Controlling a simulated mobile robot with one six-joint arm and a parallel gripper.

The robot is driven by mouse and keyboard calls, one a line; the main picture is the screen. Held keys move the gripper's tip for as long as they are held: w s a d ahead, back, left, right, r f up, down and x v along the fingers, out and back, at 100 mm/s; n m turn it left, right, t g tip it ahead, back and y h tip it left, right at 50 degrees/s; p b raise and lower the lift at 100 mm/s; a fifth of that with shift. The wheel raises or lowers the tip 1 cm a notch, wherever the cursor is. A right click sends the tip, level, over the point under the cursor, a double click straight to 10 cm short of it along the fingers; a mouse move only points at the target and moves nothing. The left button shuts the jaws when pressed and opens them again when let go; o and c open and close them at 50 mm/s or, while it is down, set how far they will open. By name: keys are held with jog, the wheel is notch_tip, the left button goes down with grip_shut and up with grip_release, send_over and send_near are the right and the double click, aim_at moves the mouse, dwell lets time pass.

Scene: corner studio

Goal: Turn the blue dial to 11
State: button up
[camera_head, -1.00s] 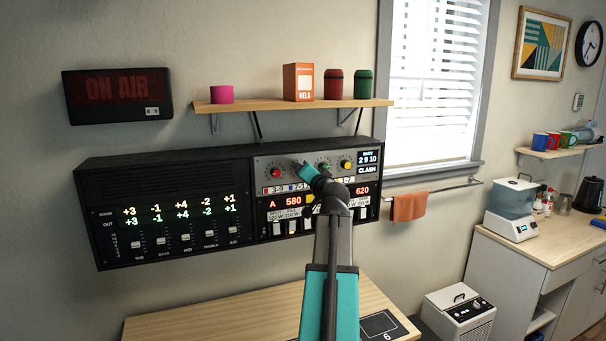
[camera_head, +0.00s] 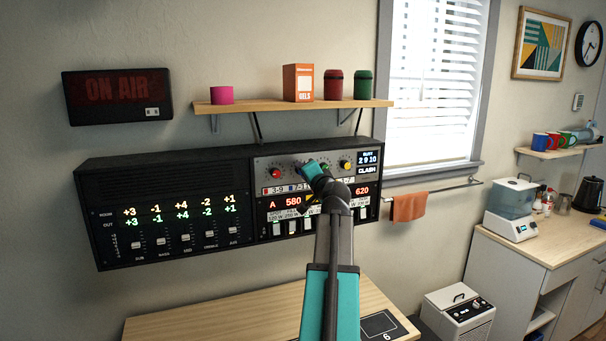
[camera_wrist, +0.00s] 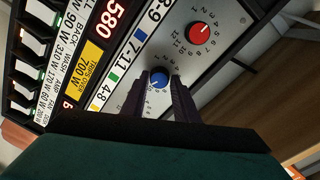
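The blue dial (camera_wrist: 159,79) shows in the wrist view on a grey panel, with a white pointer mark and numbers around it. The strip beside it has a blue mark and reads 7-11. My gripper (camera_wrist: 160,88) has its two dark fingers on either side of the blue dial, spread with the dial between their tips; whether they touch it is unclear. In the head view my gripper (camera_head: 308,168) is at the panel's dial row and hides the blue dial. The dial's exact pointer reading is too small to tell.
A red dial (camera_wrist: 201,33) marked 3-9 sits close by, also seen in the head view (camera_head: 275,173). A yellow dial (camera_head: 346,164) is to the right. Lit displays and switches (camera_head: 292,228) lie below. A shelf (camera_head: 290,105) with several containers hangs above the panel.

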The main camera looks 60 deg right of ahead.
jog(key=o, duration=0.3)
jog(key=shift+s+a, duration=0.1)
jog(key=b+v, duration=0.4)
jog(key=v, duration=0.9)
jog(key=shift+s+a, duration=0.15)
jog(key=shift+s, duration=0.1)
dwell(0.4)
